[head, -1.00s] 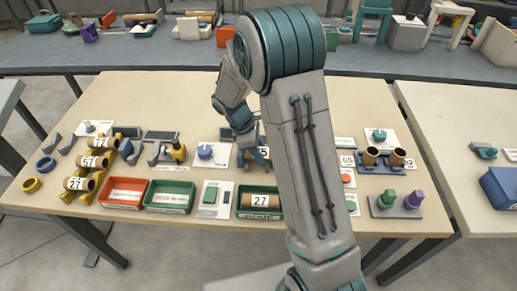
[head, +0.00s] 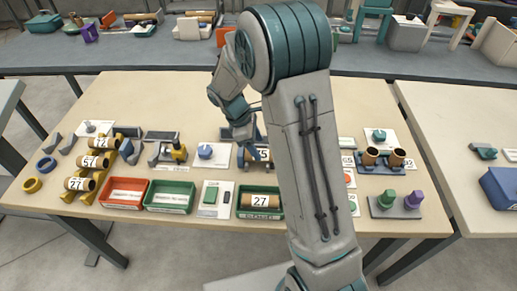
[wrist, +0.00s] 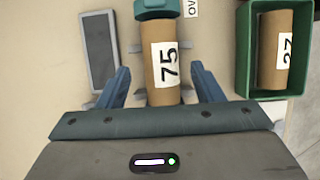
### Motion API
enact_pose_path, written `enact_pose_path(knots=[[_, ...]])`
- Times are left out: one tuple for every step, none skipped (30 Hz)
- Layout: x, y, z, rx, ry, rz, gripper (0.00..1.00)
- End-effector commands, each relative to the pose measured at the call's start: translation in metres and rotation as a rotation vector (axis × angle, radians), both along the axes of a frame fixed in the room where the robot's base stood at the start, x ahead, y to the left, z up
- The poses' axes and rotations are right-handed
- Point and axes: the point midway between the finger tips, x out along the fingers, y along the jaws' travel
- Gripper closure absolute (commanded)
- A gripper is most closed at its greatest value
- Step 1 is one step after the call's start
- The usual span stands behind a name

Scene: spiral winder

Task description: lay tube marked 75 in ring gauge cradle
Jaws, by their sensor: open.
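The brown tube marked 75 (wrist: 163,88) lies between the spread blue fingers of my gripper (wrist: 163,74) in the wrist view, with gaps on both sides. Small grey supports (wrist: 187,100) show beside and partly beneath it, seemingly the cradle. A teal ring-like part (wrist: 158,8) is at the tube's far end; whether the tube enters it is unclear. In the head view the tube (head: 263,155) is partly hidden by my arm, with my gripper (head: 250,148) over it.
A green bin (wrist: 245,50) holding a tube marked 27 (wrist: 273,55) stands close on the right. A dark grey plate (wrist: 100,50) lies on the left. In the head view a yellow rack (head: 104,176) holds several tubes, and red (head: 123,206) and green trays line the front edge.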

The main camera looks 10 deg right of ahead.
Motion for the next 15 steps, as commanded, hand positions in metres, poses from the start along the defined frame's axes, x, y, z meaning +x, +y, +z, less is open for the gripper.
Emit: enact_pose_path(knots=[[0.002, 0.005, 0.011, 0.001, -0.006, 0.001, 0.40], [0.003, 0.007, 0.018, 0.001, -0.006, 0.001, 0.40], [0.005, 0.011, 0.027, 0.002, -0.007, 0.002, 0.40], [0.005, 0.014, 0.033, 0.002, -0.004, 0.002, 0.40], [0.005, 0.016, 0.039, 0.002, -0.004, 0.002, 0.40], [0.007, 0.019, 0.047, 0.002, -0.005, 0.003, 0.40], [0.007, 0.022, 0.053, 0.001, -0.004, 0.002, 0.40], [0.008, 0.024, 0.058, 0.001, -0.005, 0.002, 0.40], [0.008, 0.026, 0.064, 0.001, -0.003, 0.001, 0.40], [0.009, 0.028, 0.068, 0.001, -0.003, 0.001, 0.40], [0.009, 0.029, 0.072, 0.000, -0.002, 0.001, 0.40], [0.010, 0.031, 0.077, 0.001, -0.002, 0.001, 0.40], [0.010, 0.032, 0.080, 0.001, -0.002, 0.002, 0.40], [0.010, 0.033, 0.082, 0.001, -0.001, 0.001, 0.40], [0.010, 0.034, 0.085, 0.001, -0.001, 0.001, 0.40]])
